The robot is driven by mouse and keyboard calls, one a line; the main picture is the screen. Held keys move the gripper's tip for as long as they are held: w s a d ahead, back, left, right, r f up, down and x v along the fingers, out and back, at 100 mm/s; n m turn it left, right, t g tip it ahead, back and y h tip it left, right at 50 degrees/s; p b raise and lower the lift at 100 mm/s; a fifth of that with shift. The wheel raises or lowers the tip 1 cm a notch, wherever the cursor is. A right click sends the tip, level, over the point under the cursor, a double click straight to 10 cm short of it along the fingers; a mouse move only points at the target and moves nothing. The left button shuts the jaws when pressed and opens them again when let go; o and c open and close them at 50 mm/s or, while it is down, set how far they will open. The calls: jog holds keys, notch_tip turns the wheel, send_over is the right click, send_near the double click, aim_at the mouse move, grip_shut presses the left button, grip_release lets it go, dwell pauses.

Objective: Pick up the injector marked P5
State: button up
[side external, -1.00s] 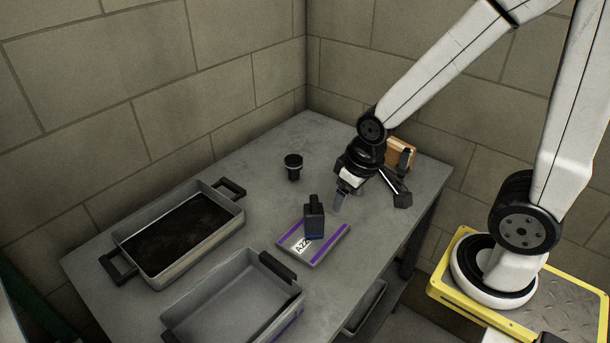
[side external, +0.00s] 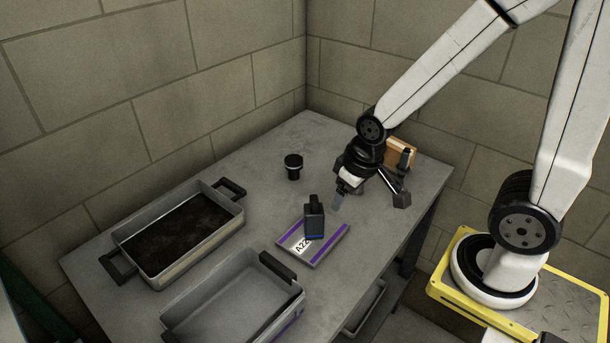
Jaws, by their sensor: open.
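I cannot read a P5 mark on anything. A black block-shaped part with a blue band (side external: 314,222) stands upright on a small grey tray (side external: 331,247), partly covering its label, which reads like A22. A short black cylindrical part (side external: 293,166) stands alone further back. My gripper (side external: 338,201) is open and empty above the table, right of and a little behind the blue-banded part, apart from it. A dark angular part (side external: 401,192) shows just right of my gripper; its upper end is partly hidden, and I cannot tell what it is.
A grey handled tray with a dark floor (side external: 225,230) stands at the left. An empty grey tray (side external: 181,318) is at the front. A wooden block (side external: 399,150) stands at the back right near the wall. The table middle (side external: 258,190) is clear.

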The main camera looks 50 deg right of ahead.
jog(key=w+d+f+m+t, duration=0.2)
jog(key=w+d+m+t, duration=0.1)
jog(key=w+m, duration=0.25)
jog(key=m+g+h, duration=0.4)
jog(key=m+h, duration=0.7)
jog(key=h, duration=0.2)
send_near(405, 153)
jog(key=w+x, duration=0.1)
jog(key=x, duration=0.4)
jog(key=shift+s+g+h, duration=0.3)
jog(key=shift+s, duration=0.15)
jog(key=shift+x, duration=1.35)
jog(key=shift+f, duration=0.1)
